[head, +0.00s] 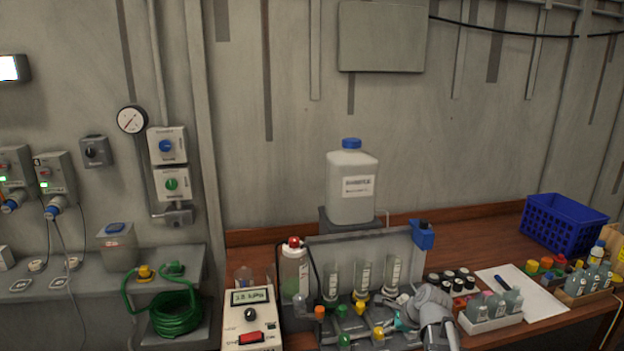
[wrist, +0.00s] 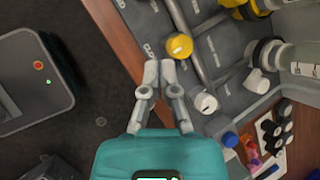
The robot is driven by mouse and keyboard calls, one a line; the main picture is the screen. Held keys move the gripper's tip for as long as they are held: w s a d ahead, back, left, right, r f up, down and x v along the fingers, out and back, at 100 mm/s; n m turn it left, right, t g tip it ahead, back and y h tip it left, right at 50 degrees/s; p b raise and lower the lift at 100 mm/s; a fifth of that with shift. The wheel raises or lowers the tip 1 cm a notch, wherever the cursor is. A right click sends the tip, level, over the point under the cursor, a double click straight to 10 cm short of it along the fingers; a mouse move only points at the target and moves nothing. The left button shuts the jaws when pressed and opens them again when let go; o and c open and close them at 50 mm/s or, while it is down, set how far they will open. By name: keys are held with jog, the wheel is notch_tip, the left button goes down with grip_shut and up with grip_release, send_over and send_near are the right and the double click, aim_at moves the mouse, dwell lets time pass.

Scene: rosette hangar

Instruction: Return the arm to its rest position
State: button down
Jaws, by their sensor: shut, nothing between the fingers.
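My gripper (wrist: 158,72) is shut and empty in the wrist view, with its two grey fingertips together above the wooden bench edge (wrist: 116,38). A yellow knob (wrist: 179,46) on the grey manifold panel (wrist: 232,100) shows just right of the fingertips; I cannot tell the gap between them. In the head view my grey arm (head: 433,310) and the teal part of my gripper are low in front of the panel's right side. The fingertips are hard to make out there.
A white jug (head: 352,187) stands behind the panel. A meter box (head: 250,318) is on its left. Bottle racks (head: 490,318), a white sheet (head: 520,290) and a blue crate (head: 563,224) are on the right. Open floor (wrist: 100,105) shows beside the bench.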

jog(key=s+a+f+n+g+h, duration=0.1)
jog(key=s+a+n+g+h, duration=0.1)
jog(key=s+n, duration=0.4)
jog(key=s+a+f+n+g+h, duration=0.2)
jog(key=s+n, duration=0.5)
jog(key=n, duration=0.7)
jog(key=shift+a+g+h, duration=0.15)
jog(key=shift+g+h, duration=0.15)
jog(key=shift+h, duration=0.1)
